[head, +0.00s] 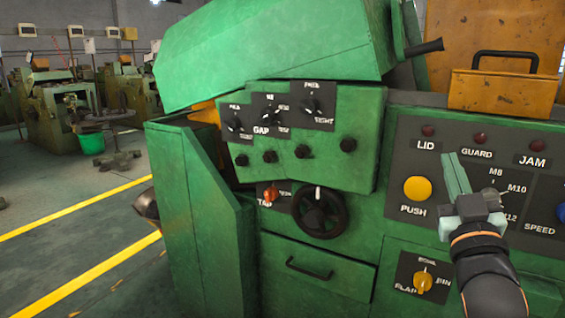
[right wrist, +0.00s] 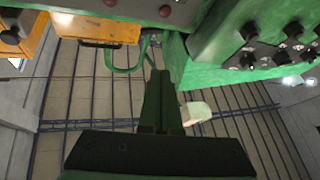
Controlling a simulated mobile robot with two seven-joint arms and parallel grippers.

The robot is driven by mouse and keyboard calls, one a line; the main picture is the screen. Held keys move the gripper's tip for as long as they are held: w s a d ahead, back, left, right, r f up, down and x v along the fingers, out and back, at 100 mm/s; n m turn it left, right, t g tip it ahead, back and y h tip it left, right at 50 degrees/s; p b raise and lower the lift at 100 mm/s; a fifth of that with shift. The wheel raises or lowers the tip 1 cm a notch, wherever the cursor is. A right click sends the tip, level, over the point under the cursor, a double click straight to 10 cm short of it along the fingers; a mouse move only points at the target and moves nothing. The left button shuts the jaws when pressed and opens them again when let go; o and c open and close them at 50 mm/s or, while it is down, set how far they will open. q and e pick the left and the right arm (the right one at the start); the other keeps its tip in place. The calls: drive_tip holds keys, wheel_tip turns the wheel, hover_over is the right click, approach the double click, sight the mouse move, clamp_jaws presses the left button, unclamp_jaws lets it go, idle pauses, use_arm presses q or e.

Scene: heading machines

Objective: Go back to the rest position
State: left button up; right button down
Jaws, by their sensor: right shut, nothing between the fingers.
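My right gripper (head: 457,175) is in front of the green machine's dark control panel (head: 400,150), just right of the yellow PUSH button (head: 417,188). Its two fingers are together and point up, with nothing between them. In the right wrist view the shut fingers (right wrist: 158,90) point toward the machine. The gripper covers part of the M8/M10/M12 selector (head: 492,199). Whether it touches the panel I cannot tell. My left gripper is in neither view.
The green machine (head: 200,215) fills the middle, with its big lid (head: 270,50) raised at a slant. A black handwheel (head: 319,212) and a drawer handle (head: 309,268) stick out. An orange box (head: 503,95) stands on top. Open floor (head: 70,210) with yellow lines lies left.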

drive_tip(key=s+a+f+n+g+y, duration=0.2)
drive_tip(key=a+f+y, duration=0.15)
drive_tip(key=f, duration=0.65)
drive_tip(key=s+a+f+n+g+y, duration=0.1)
drive_tip(key=a+f+n+y, duration=0.3)
drive_tip(key=f, duration=0.6)
drive_tip(key=s+a+f+m+g+y, duration=0.1)
drive_tip(key=s+a+f, duration=0.2)
drive_tip(key=s+f, duration=0.35)
drive_tip(key=s+a+f+m+g+y, duration=0.1)
drive_tip(key=s+a+f+g, duration=0.1)
drive_tip(key=s+a+f, duration=0.4)
use_arm(q)
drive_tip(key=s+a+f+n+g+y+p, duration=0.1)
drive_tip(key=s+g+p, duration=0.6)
drive_tip(key=p, duration=1.5)
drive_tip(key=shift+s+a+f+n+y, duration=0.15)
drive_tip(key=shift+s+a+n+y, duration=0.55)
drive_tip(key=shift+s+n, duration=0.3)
use_arm(e)
drive_tip(key=s+d+f+m+g+h, duration=0.2)
drive_tip(key=s+d+g, duration=0.2)
drive_tip(key=s+g, duration=0.3)
drive_tip(key=shift+s+d+m, duration=0.2)
drive_tip(key=shift+s+m, duration=0.2)
drive_tip(key=shift+s, duration=0.25)
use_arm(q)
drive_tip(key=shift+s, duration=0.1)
